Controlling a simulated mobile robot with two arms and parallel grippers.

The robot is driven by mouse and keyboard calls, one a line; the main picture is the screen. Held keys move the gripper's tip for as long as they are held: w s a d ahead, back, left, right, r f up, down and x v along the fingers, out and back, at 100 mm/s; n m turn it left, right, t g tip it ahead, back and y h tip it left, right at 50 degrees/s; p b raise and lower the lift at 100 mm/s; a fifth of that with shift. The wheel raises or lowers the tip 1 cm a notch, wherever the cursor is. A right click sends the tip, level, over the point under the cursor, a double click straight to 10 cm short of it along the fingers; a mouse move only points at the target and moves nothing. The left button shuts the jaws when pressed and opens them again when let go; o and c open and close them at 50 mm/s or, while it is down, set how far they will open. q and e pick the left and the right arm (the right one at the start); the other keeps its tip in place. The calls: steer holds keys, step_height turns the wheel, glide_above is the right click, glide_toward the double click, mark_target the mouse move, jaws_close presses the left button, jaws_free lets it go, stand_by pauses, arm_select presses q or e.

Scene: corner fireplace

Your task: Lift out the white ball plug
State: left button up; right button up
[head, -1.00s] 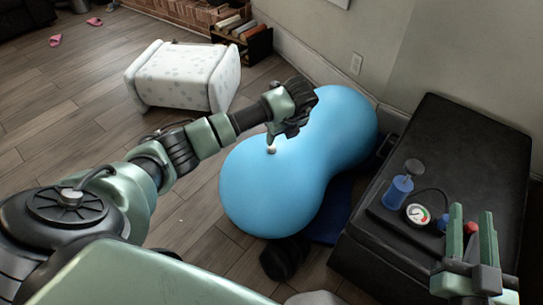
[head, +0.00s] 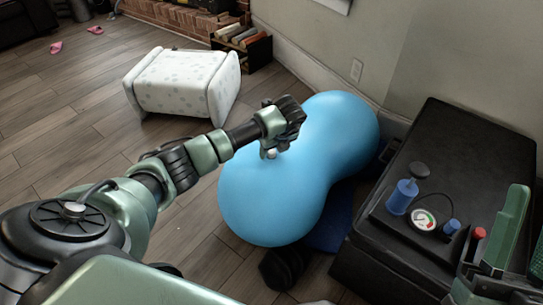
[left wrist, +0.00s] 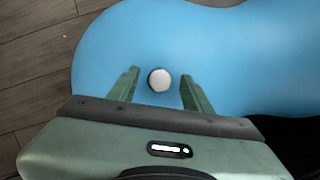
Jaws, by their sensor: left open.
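The white ball plug (left wrist: 159,80) sits in the blue peanut-shaped inflatable ball (left wrist: 230,60), with a dark ring around it. In the left wrist view it lies between the two open fingers of my left gripper (left wrist: 157,88), with a gap on each side. In the head view the plug (head: 271,154) shows just below my left gripper (head: 268,149), on the upper left part of the blue ball (head: 340,130). My right gripper (head: 512,262) is at the lower right by the black bench, its two fingers apart and empty.
A black bench (head: 480,150) on the right holds a blue pump (head: 402,196), a gauge (head: 423,219) and a red-capped piece. A dark dumbbell (head: 283,268) lies in front of the ball. A white patterned stool (head: 180,84) lies on the wooden floor behind.

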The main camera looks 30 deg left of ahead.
arm_select(q)
jaws_close()
stand_by(0.4)
